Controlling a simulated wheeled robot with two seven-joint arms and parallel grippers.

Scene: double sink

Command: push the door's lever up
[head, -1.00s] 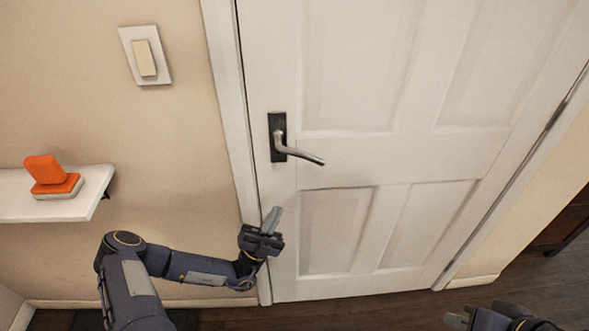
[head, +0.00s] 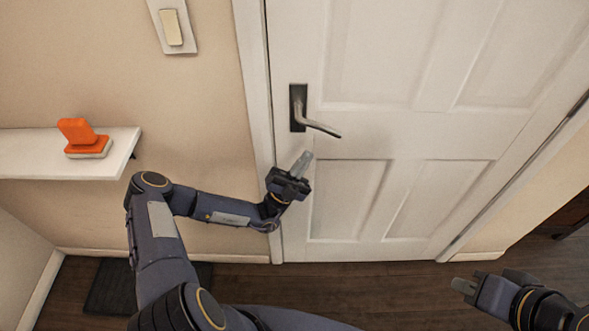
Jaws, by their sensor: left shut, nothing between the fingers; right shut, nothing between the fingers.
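The door's lever (head: 320,128) is a metal handle on a dark plate (head: 298,108), near the left edge of the white door (head: 390,120). It points right and tilts slightly down in the picture. My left gripper (head: 303,160) is shut and empty. Its fingertips point up and sit a little below the lever, with a visible gap between them. My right gripper (head: 464,286) is shut and empty at the lower right, over the floor and away from the door's lever.
A light switch (head: 172,27) is on the wall left of the door frame. A dark mat (head: 112,285) lies on the wooden floor. The room around the lever is clear.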

